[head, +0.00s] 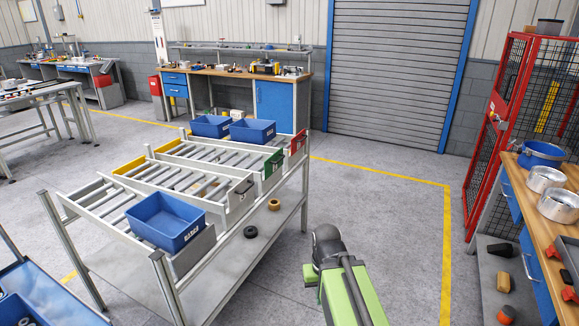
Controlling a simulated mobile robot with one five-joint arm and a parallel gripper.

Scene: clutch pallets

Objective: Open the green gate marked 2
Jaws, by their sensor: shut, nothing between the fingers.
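A grey roller rack (111,219) stands in the left middle of the head view, with several sloping lanes. The green gate (273,164) is a small upright plate at the low right end of one lane, and it looks shut. Its number is too small to read. A red gate (298,143) stands on the lane behind it. A grey end plate with a dark handle (242,188) closes the lane in front of it. My green and dark arm is at the bottom, right of the rack and apart from it. My gripper's fingers do not show.
Blue bins (166,222) (253,131) sit on the rack's lanes. A dark ring (251,232) and a tan ring (274,204) lie on its lower shelf. Clear floor (385,215) lies right of the rack. A wooden workbench (545,200) and red mesh cage (500,110) border the right.

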